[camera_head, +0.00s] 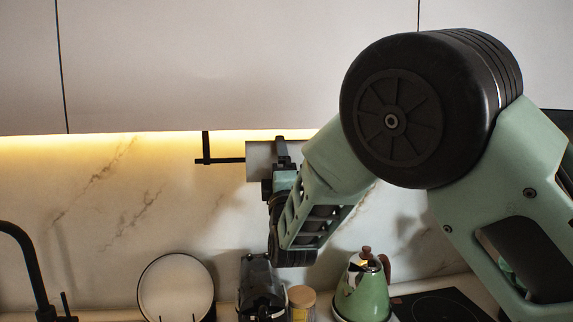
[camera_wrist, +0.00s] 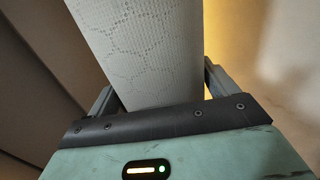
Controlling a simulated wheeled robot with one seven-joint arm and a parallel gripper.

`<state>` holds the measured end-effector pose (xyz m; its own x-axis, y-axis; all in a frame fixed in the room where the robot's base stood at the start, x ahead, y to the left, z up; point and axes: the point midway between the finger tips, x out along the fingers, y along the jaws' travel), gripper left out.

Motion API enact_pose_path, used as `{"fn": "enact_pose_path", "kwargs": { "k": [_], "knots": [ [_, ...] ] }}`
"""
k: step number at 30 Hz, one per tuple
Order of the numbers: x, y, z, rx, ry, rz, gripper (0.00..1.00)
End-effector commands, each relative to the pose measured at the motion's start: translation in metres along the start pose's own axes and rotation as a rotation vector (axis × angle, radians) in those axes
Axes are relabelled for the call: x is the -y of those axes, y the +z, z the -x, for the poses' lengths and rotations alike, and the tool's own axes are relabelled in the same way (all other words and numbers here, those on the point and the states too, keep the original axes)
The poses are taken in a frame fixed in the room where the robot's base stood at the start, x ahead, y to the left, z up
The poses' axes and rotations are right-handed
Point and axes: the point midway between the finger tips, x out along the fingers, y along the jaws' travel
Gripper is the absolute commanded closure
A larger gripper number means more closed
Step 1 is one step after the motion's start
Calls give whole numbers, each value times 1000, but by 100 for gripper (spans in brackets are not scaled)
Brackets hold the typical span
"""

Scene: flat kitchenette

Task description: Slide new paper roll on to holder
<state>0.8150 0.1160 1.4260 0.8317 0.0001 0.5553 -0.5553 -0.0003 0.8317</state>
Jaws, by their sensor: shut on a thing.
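The paper roll (camera_head: 259,161) is pale and lies level below the upper cabinet. My gripper (camera_head: 282,152) is shut on it from the right and front. In the wrist view the roll (camera_wrist: 145,45) shows an embossed pattern and sits between the two fingers of my gripper (camera_wrist: 160,85). The black holder (camera_head: 220,160) hangs under the cabinet on a short post, with its bar pointing right. The bar's visible right end meets the roll's left end. I cannot tell whether the bar is inside the roll or in front of or behind it. The roll's right part is hidden by my arm.
Below stand a round white plate (camera_head: 176,285), a dark appliance (camera_head: 260,285), a jar with a wooden lid (camera_head: 302,298) and a green kettle (camera_head: 363,288). A black tap (camera_head: 28,260) is at the left. The cabinet (camera_head: 230,70) is close above the roll.

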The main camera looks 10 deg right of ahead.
Motion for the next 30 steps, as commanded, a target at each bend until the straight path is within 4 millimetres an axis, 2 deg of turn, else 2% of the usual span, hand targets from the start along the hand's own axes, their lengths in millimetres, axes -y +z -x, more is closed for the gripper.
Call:
{"fn": "enact_pose_path", "kwargs": {
  "k": [30],
  "knots": [
    [0,-58,0,0,1,0,41]
  ]
}}
